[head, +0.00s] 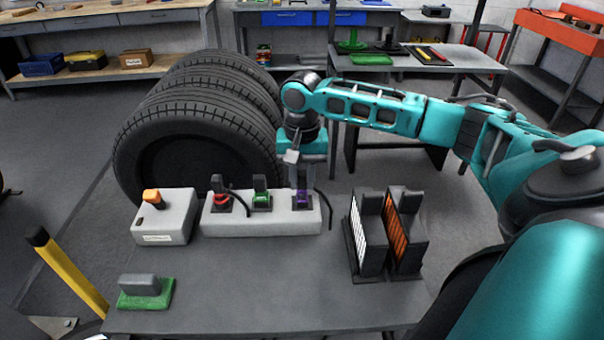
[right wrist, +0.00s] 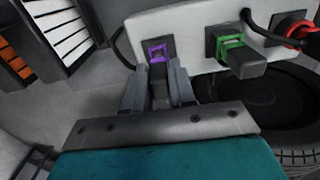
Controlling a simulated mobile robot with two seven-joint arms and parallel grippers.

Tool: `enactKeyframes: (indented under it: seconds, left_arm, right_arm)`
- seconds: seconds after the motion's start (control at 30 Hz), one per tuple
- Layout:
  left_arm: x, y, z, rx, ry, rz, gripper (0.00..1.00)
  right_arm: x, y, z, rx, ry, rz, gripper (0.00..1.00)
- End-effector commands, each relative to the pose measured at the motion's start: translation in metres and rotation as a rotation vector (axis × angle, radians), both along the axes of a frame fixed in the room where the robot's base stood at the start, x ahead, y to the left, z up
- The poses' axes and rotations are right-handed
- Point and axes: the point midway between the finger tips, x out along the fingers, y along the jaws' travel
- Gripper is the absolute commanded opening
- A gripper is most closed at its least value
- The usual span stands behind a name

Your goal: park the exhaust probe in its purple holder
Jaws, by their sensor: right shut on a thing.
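The purple holder (head: 302,199) is the rightmost of three coloured holders on a pale grey block (head: 236,219); it also shows in the right wrist view (right wrist: 160,43). My right gripper (head: 302,188) points down at this holder. It is shut on a dark grey probe body (right wrist: 159,88), which lies between the two fingers in the right wrist view. The probe's far end is at the purple frame and lines up with it. How deep it sits inside I cannot tell. My left gripper is not in view.
The green holder (head: 261,202) and red holder (head: 221,203) hold dark handles close to the left. Black cables hang around the block. An orange-buttoned box (head: 164,217), an orange-and-white-faced pair of units (head: 401,240) and a green-based block (head: 146,293) stand on the table. Its front middle is clear.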

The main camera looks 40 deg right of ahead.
Motion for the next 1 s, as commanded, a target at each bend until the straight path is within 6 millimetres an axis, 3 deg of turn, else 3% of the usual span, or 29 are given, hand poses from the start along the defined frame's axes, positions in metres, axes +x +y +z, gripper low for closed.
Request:
enactKeyframes:
  seconds: [0.33, 0.37, 0.67, 1.0]
  left_arm:
    - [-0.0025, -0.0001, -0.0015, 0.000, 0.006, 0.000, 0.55]
    - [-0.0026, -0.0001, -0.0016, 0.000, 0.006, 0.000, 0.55]
    - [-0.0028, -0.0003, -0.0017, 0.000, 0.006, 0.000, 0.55]
    - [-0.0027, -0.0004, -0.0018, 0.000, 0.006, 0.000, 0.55]
  right_arm:
    - [0.0003, 0.0002, -0.0058, 0.000, -0.001, 0.000, 0.00]
    - [0.0003, 0.0002, -0.0058, 0.000, -0.001, 0.000, 0.27]
    - [0.0003, 0.0000, -0.0057, 0.000, -0.001, 0.000, 0.55]
    - [0.0006, -0.0001, 0.0012, 0.000, -0.001, 0.000, 0.55]
